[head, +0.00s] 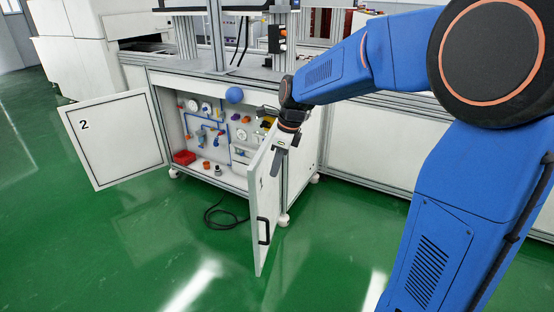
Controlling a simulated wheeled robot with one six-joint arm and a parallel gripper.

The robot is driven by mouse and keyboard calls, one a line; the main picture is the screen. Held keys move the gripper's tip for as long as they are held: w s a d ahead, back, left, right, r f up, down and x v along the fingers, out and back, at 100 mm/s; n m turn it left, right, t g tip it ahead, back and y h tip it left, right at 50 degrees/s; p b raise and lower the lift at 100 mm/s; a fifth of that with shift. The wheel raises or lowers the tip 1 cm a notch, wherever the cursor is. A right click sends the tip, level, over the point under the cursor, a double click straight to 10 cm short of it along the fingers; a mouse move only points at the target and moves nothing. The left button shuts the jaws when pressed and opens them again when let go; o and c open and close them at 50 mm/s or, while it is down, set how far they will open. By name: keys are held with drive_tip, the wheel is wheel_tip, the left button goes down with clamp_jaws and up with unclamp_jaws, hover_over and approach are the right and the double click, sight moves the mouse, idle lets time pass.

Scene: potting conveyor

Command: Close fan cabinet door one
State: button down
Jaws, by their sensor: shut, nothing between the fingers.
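The right cabinet door (263,205), which I take as door one, stands swung out towards me. I see its outer face at a steep angle, with a dark handle (263,231) near its free edge and a small mark too thin to read for sure. My gripper (281,147) is shut and empty. It points down at the door's upper hinge-side part, overlapping it in the head view; whether it touches cannot be told. The cabinet (241,178) is open behind, its right part hidden by door and gripper.
The left door (115,140), marked 2, stands wide open to the left. Inside the cabinet are pipes, gauges, a blue ball (235,95) and a red box (184,157). A black cable (222,216) lies on the green floor, left of the right door. The floor in front is clear.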

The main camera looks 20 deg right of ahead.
drive_tip(key=w+a+f, duration=0.2)
drive_tip(key=a+f, duration=0.2)
drive_tip(key=shift+w+a, duration=0.2)
drive_tip(key=shift+w, duration=0.05)
drive_tip(key=shift+a+f, duration=0.1)
idle(0.3)
